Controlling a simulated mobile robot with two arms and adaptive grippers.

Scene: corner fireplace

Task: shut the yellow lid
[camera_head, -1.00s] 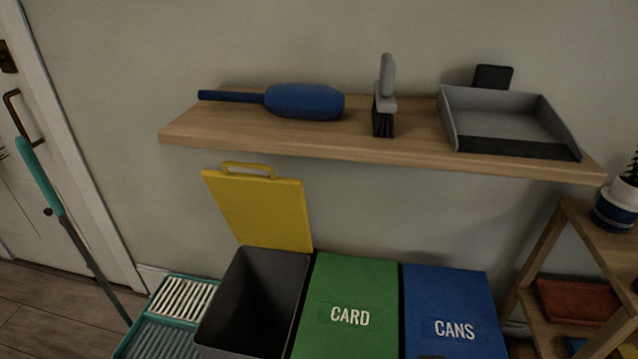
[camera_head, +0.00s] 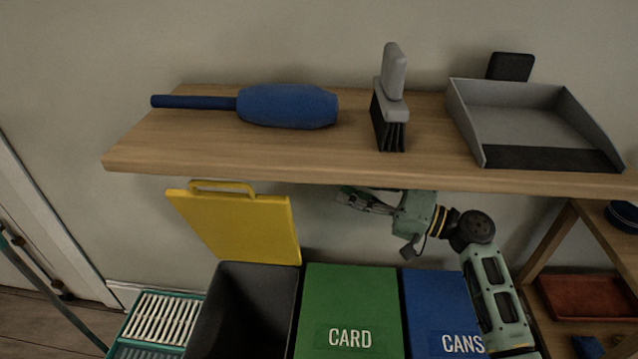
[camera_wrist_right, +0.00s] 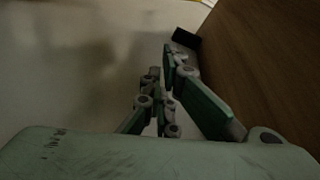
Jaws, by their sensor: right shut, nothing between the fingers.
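The yellow lid (camera_head: 240,227) stands open, tilted up at the back of the dark bin (camera_head: 240,310), with its handle (camera_head: 222,186) at the top edge. A sliver of yellow shows at the top of the right wrist view (camera_wrist_right: 208,3). My right gripper (camera_head: 345,198) is under the wooden shelf, to the right of the lid and apart from it. Its fingers point left towards the lid and are shut and empty; they also show in the right wrist view (camera_wrist_right: 172,50). My left gripper is in neither view.
The wooden shelf (camera_head: 280,165) hangs just above my right gripper, holding a blue duster (camera_head: 288,106), a brush (camera_head: 390,95) and a grey dustpan (camera_head: 530,115). The green CARD lid (camera_head: 350,300) and blue CANS lid (camera_head: 428,300) are closed. A wooden rack (camera_head: 545,245) stands right.

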